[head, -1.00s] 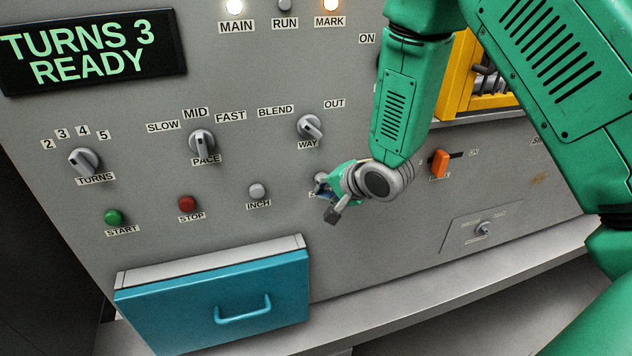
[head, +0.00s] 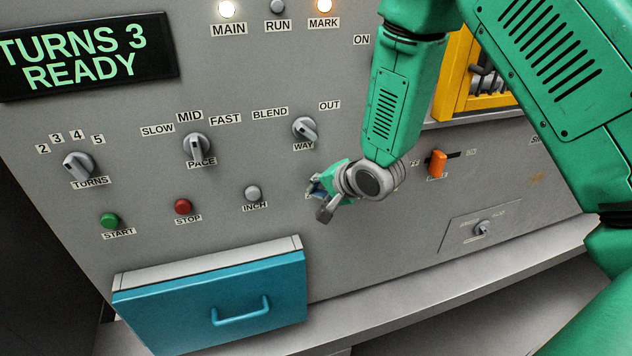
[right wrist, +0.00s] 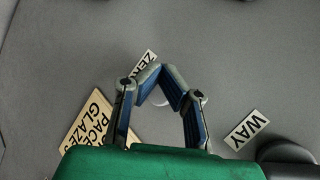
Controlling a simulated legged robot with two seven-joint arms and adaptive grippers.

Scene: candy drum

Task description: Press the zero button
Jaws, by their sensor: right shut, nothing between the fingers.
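The zero button is hidden behind my right gripper in the head view. My right gripper (head: 318,200) is shut and empty, in front of the panel below the WAY knob (head: 304,129). Its fingertips (right wrist: 160,73) come close together in the right wrist view. I cannot tell whether they touch the panel or the button. My left gripper is not in view.
The INCH button (head: 253,193), red STOP button (head: 183,206) and green START button (head: 109,220) lie to the left. An orange switch (head: 437,163) is to the right. A teal drawer (head: 215,295) sticks out below. The display (head: 85,57) reads TURNS 3 READY.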

